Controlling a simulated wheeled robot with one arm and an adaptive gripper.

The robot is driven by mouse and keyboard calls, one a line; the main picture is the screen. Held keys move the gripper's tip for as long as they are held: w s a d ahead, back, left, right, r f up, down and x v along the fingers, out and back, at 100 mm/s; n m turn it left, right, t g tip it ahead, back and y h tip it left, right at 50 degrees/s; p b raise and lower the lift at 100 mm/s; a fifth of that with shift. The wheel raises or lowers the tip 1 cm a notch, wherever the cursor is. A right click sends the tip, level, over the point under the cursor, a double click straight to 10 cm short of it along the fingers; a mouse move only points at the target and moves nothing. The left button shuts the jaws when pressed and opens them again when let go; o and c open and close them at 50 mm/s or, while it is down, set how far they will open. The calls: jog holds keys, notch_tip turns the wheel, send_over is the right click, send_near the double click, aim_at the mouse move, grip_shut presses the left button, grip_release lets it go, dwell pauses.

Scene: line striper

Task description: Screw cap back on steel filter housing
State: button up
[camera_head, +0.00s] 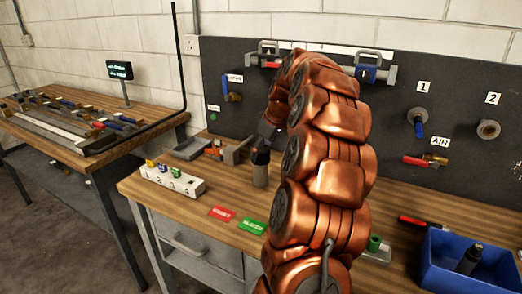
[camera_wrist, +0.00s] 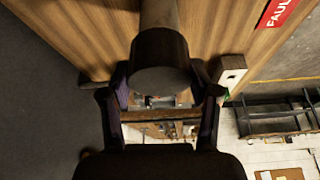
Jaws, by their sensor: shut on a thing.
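The steel filter housing (camera_head: 260,176) is a grey upright cylinder on the wooden bench, just left of my copper arm in the head view. The dark round cap (camera_head: 261,155) is at its top, in line with it. In the wrist view the cap (camera_wrist: 160,62) is between the two fingers of my gripper (camera_wrist: 160,78), and the grey housing (camera_wrist: 158,13) adjoins its far side. My gripper is shut on the cap. I cannot tell whether the threads are engaged. My gripper (camera_head: 268,138) is partly hidden by the arm in the head view.
A white numbered block (camera_head: 172,180) with small coloured parts stands left of the housing. Red (camera_head: 222,213) and green (camera_head: 252,226) labels lie in front. A vise (camera_head: 233,151) is behind, and a blue bin (camera_head: 465,262) is at right.

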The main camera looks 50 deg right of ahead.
jog(key=shift+f, duration=0.1)
jog(key=o, duration=1.1)
jog(key=shift+c, duration=0.6)
